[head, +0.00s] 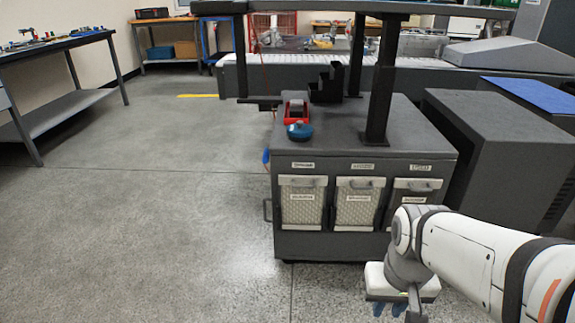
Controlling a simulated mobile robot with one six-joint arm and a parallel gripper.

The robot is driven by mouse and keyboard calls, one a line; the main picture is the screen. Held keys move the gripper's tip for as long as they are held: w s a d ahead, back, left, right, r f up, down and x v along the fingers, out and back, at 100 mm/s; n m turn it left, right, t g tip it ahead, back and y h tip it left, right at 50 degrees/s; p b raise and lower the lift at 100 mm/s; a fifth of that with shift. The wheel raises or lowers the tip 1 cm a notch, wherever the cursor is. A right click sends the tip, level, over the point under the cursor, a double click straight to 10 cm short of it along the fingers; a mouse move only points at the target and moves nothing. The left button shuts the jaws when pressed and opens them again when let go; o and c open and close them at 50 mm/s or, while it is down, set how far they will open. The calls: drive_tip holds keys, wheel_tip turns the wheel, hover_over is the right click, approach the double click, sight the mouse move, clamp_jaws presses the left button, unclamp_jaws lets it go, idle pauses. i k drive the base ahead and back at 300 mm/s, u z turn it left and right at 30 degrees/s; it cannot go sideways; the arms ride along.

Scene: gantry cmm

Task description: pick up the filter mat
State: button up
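The front of the dark grey cabinet holds a row of framed mesh panels with pale, woven-looking faces, which look like filter mats: a left panel (302,204), a middle panel (357,206) and a right panel (416,187) partly hidden by my arm. Each has a small label and a handle-like bar at its top. My gripper (388,308) is at the bottom of the view, in front of and below the right part of the cabinet. It points down with blue fingertips low in the picture. It seems apart from the panels. Its finger gap is too small to judge.
The cabinet (282,243) carries a red device (296,110), a blue round item (299,132) and a black stepped block (327,84) beneath a gantry frame (381,85). A grey box-shaped unit (500,135) stands to the right. The floor (130,220) on the left is clear.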

sight(302, 199)
drive_tip(key=u, duration=1.1)
drive_tip(key=i, duration=1)
